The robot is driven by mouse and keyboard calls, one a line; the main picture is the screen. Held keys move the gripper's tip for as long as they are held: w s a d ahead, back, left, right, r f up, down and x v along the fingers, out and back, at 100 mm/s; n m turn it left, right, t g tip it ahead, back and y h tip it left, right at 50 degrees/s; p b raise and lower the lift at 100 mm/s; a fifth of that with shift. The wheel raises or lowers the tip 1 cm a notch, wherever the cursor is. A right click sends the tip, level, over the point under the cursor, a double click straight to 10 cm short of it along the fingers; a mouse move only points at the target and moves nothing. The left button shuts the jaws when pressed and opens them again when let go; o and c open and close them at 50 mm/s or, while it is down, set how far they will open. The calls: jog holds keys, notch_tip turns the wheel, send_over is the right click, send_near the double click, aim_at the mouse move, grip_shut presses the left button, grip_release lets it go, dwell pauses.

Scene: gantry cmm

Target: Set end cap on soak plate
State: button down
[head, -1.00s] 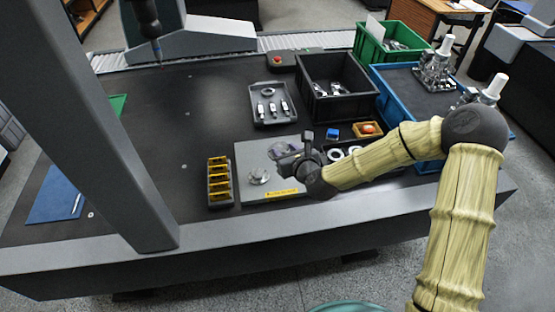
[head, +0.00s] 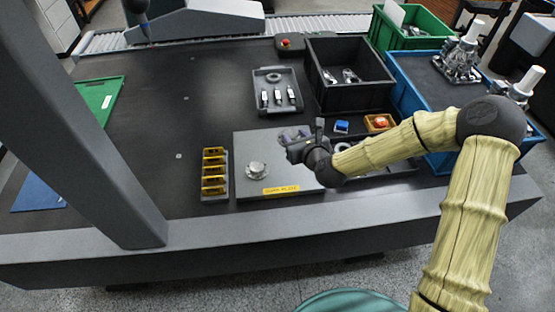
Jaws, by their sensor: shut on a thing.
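The soak plate (head: 243,141) is a flat light-grey plate with a yellow label (head: 281,190) on its front edge, near the table's front. A round silver part (head: 256,170) sits on its left half. My gripper (head: 293,142) is over the right half of the plate, to the right of and behind that part. It is shut on a small greyish piece (head: 287,134), apparently the end cap. The fingers and wrist hide much of it, and I cannot tell whether it touches the plate.
A rack with yellow slots (head: 214,175) stands close left of the plate. Behind are a grey parts tray (head: 276,73) and a black bin (head: 348,95). The table's left middle is clear.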

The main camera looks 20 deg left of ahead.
notch_tip(320, 180, down, 5)
jog(key=b, duration=0.4)
jog(key=shift+w+r, duration=0.15)
jog(key=shift+r, duration=0.05)
jog(key=shift+r, duration=0.1)
jog(key=shift+f, duration=3.15)
notch_tip(320, 180, down, 4)
jog(key=shift+r, duration=0.1)
